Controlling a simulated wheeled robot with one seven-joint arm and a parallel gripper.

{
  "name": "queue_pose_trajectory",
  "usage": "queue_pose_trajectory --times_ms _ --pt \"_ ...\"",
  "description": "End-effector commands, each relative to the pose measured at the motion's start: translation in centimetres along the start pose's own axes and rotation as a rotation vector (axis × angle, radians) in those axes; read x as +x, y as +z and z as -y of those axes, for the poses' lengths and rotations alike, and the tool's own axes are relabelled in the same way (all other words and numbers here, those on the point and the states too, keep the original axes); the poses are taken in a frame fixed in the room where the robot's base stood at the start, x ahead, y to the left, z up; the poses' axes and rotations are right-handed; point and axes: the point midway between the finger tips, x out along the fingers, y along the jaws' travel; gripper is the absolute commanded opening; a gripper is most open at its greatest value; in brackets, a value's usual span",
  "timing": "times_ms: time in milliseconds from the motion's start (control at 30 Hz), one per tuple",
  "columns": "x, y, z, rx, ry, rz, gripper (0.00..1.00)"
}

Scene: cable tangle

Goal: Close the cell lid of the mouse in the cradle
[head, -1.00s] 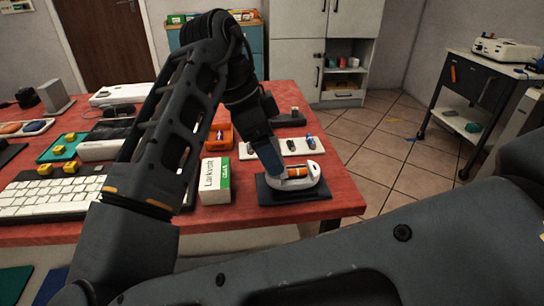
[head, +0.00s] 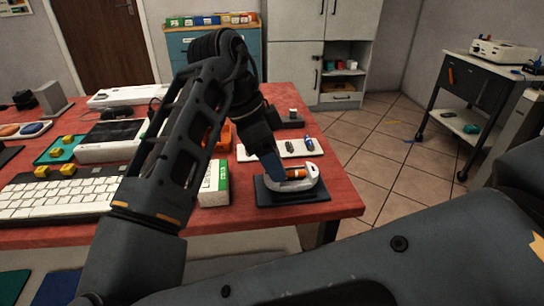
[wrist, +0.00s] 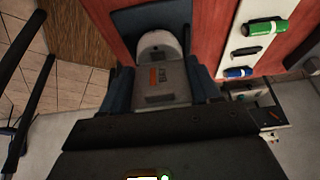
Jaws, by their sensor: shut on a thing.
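The white mouse (head: 306,190) sits in its dark blue cradle (head: 264,199) at the table's front right corner. An orange cell (head: 297,172) shows in its open top. My gripper (head: 279,178) reaches down at the mouse's left side. In the wrist view, the mouse's pale rounded end (wrist: 158,42) shows beyond the fingers. A grey panel with small orange marks and a dark slot, seemingly the cell lid (wrist: 172,78), lies between the two blue fingers, which are shut on it. The lid's far edge and hinge are hard to make out.
A white and green box (head: 214,185) stands just left of the cradle, partly behind my arm. A keyboard (head: 60,196) is at left.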

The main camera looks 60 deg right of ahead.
Motion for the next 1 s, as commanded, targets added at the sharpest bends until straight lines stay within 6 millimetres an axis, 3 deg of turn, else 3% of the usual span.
queue_pose_trajectory --times_ms 133,467,1000 --pt "0.0 0.0 0.0 0.0 0.0 0.0 0.31" --pt "0.0 -0.3 0.0 0.003 0.002 0.056 0.31" --pt "0.1 -2.0 0.0 0.007 0.002 0.495 0.31"
